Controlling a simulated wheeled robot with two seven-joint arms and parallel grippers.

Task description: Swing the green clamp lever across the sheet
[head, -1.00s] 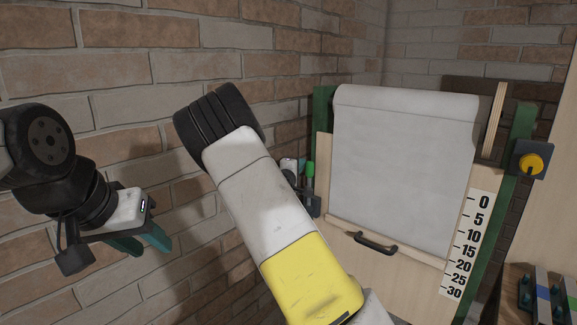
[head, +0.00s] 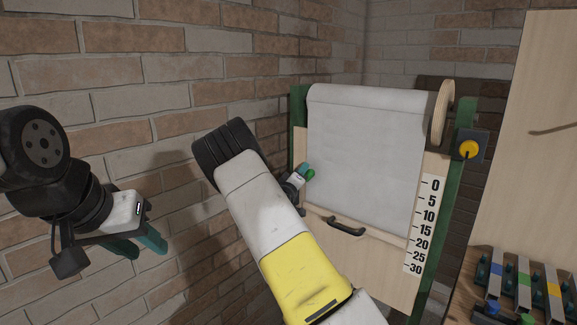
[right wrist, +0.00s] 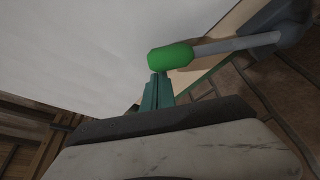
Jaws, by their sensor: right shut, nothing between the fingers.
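The white sheet (head: 365,150) hangs over the front of a wooden board. The green clamp lever's knob (head: 311,174) shows at the sheet's left edge. In the right wrist view the green knob (right wrist: 171,57) sits on a grey rod (right wrist: 237,43) and overlaps the sheet's edge (right wrist: 80,45). My right gripper (head: 304,170) is shut and empty beside the knob. Its teal fingertips (right wrist: 158,78) are right at the knob, seemingly touching it, not around it. My left gripper (head: 140,246) is open and empty in front of the brick wall, far left of the board.
A black handle (head: 345,227) sits below the sheet. A number scale (head: 425,225) and a yellow knob (head: 469,149) are at the board's right. Several coloured parts (head: 520,290) lie on a bench at lower right. The brick wall (head: 170,70) stands close at left.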

